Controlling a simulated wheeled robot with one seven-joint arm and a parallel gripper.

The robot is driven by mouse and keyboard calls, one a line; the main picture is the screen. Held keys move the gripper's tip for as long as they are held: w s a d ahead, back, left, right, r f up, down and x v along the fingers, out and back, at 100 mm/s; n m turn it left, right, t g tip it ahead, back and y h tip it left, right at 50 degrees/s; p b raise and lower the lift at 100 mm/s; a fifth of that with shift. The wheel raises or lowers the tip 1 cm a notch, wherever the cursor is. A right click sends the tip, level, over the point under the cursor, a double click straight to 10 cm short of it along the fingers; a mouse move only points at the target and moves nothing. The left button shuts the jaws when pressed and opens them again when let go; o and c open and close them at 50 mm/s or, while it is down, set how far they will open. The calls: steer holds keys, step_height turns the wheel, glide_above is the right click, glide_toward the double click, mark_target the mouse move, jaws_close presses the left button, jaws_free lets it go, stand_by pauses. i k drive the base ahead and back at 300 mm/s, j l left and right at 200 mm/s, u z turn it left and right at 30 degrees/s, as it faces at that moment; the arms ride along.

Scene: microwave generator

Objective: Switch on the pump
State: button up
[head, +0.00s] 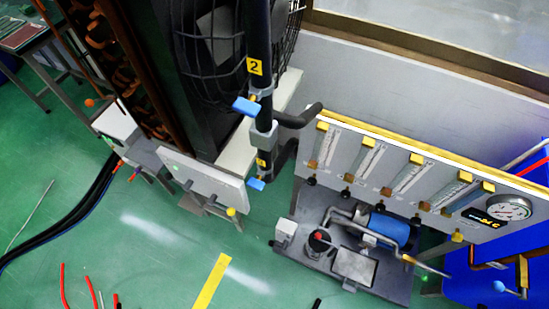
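The pump unit sits on a dark grey base plate (381,294) on the floor at the lower right. It has a blue cylindrical motor (389,229), grey pipes (350,222) and a dark round part with a red top (319,240). A small pale box (285,230) stands at the left edge of the plate. It may carry the pump's switch, but its face is too small to tell, and so is its on or off state. My gripper is not in view.
A panel with several flow tubes (399,183) and a round gauge (508,208) stands behind the pump. A black vertical pipe (259,60) with blue valve handles (246,106) stands left of it. Green floor (130,225) is open at lower left, with cables (60,225) and red pieces.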

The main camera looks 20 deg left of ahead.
mark_target(271, 242)
steer(key=k+l+u, duration=0.1)
steer(key=l+u, duration=0.2)
steer(key=k+l+u, duration=0.1)
steer(key=l+u, duration=0.2)
steer(key=k+l+u, duration=0.3)
steer(key=l, duration=0.15)
steer(key=l+u, duration=0.3)
steer(key=k, duration=0.05)
